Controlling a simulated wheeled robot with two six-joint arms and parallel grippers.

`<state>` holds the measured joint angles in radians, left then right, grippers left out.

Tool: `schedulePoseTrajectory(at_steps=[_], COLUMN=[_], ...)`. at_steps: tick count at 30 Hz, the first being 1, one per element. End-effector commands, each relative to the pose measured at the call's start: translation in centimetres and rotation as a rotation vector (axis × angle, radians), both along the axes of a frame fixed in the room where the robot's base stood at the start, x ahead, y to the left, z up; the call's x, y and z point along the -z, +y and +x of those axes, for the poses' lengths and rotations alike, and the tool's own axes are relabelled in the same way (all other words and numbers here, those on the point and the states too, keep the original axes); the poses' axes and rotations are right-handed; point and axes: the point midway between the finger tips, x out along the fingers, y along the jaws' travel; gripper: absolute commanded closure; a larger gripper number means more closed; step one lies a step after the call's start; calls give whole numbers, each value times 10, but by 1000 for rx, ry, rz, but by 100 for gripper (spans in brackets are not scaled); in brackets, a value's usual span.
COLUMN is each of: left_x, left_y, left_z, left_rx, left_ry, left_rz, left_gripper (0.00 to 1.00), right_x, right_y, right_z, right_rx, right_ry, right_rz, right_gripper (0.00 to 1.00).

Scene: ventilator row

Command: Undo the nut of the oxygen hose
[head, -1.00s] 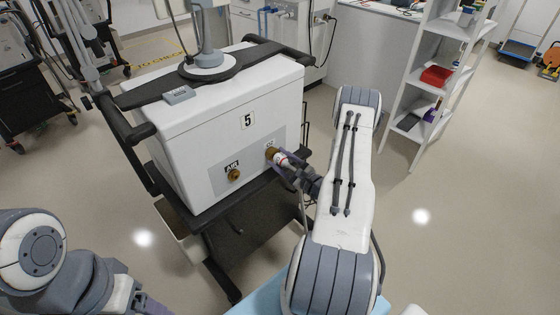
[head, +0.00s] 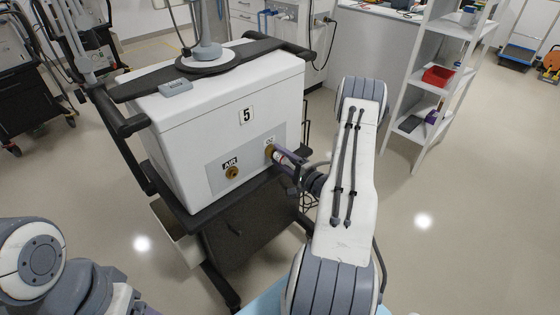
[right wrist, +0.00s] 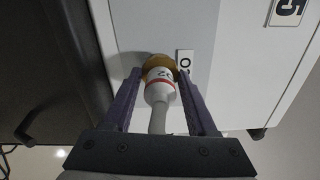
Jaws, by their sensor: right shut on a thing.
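The ventilator (head: 215,125) marked 5 has a front panel with an O2 port and an AIR port (head: 232,172). The brass nut (head: 270,150) of the oxygen hose sits at the O2 port; in the right wrist view the nut (right wrist: 158,66) is round and gold, behind a white hose end (right wrist: 160,88) with a red band. My right gripper (head: 282,155) is at this port.
The ventilator stands on a dark cart with a black handle frame (head: 127,122). A white shelf (head: 425,100) with a red bin (head: 437,75) stands at the right. The floor between the cart and the shelf is clear apart from my right arm.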

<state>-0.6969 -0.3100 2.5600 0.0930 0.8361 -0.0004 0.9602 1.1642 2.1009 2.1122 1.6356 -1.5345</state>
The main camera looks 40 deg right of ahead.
Motion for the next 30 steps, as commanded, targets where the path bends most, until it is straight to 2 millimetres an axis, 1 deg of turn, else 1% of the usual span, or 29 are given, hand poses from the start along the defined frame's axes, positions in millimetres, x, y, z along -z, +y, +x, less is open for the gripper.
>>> schedulePoseTrajectory(at_steps=[1, 6, 15, 21, 30], left_x=[7, 18, 32, 36, 36], left_y=[0, 0, 0, 0, 0], left_z=[0, 0, 0, 0, 0], left_rx=[0, 0, 0, 0, 0], left_ry=[0, 0, 0, 0, 0], left_rz=[0, 0, 0, 0, 0], left_gripper=[27, 27, 27, 27, 27], right_x=[4, 4, 3, 2, 1], right_y=[0, 0, 0, 0, 0], right_z=[0, 0, 0, 0, 0], right_rx=[1, 1, 1, 1, 1], right_ry=[-1, -10, -21, -24, -25], right_rz=[-41, -180, -348, -403, -420], right_gripper=[98, 98, 98, 98, 98])
